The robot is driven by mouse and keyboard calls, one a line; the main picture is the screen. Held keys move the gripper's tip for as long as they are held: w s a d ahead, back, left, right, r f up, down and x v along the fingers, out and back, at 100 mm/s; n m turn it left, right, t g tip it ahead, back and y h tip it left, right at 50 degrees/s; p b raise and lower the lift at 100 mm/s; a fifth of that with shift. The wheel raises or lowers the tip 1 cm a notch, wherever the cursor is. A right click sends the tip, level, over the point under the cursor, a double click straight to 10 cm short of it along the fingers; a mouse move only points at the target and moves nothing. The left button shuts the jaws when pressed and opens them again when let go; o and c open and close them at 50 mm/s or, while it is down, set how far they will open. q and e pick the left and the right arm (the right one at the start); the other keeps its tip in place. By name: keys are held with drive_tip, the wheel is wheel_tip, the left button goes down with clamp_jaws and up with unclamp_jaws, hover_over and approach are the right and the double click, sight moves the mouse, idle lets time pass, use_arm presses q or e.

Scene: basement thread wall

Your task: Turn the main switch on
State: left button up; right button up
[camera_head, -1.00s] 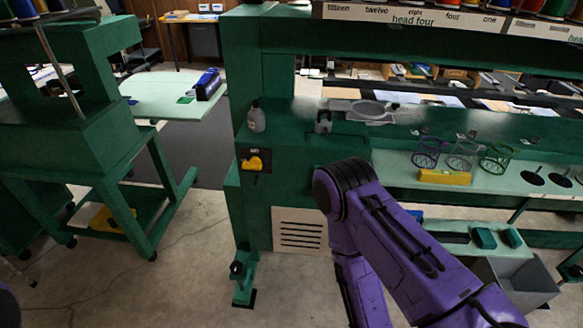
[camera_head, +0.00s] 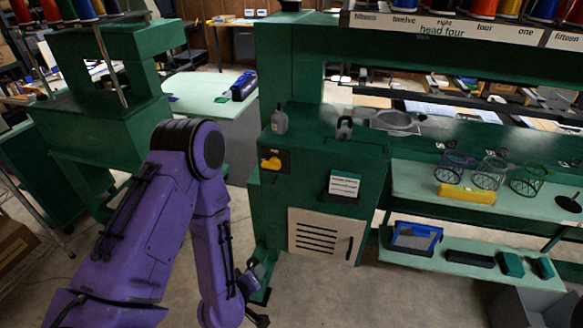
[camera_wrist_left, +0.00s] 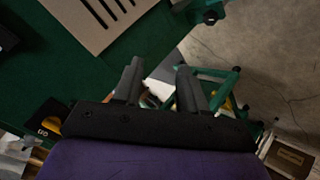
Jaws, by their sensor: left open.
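The main switch (camera_head: 271,163) is a yellow knob on a black plate, on the green machine's end post in the head view. Its grip looks roughly level; I cannot read its setting. In the left wrist view the yellow knob (camera_wrist_left: 53,124) shows at the lower left, partly hidden by the gripper body. My left arm reaches in from the left. My left gripper (camera_wrist_left: 159,68) is open with nothing between its fingers, below and apart from the switch, pointing down near the machine's foot. My right gripper is not in view.
A grey bottle (camera_head: 279,121) and a dark padlock-shaped item (camera_head: 344,128) stand on the ledge above the switch. A paper label (camera_head: 344,185) and a vented panel (camera_head: 320,236) are on the machine's front. A green stand (camera_head: 100,110) is at the left. The floor in front is clear.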

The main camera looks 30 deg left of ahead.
use_arm(q)
drive_tip(key=w+a+r+n+t, duration=0.2)
drive_tip(key=w+r+n+t, duration=0.2)
drive_tip(key=w+r, duration=0.35)
drive_tip(key=n+t+y, duration=0.2)
drive_tip(key=n+t, duration=0.2)
drive_tip(key=n, duration=0.1)
approach(272, 168)
drive_tip(key=p+x, duration=0.3)
drive_tip(key=x, duration=0.5)
drive_tip(key=shift+w+a+p, duration=0.2)
drive_tip(key=shift+w+p, duration=0.1)
drive_tip(key=shift+p, duration=0.05)
drive_tip(key=shift+w, duration=0.35)
drive_tip(key=shift+m, duration=0.3)
drive_tip(key=c, duration=0.7)
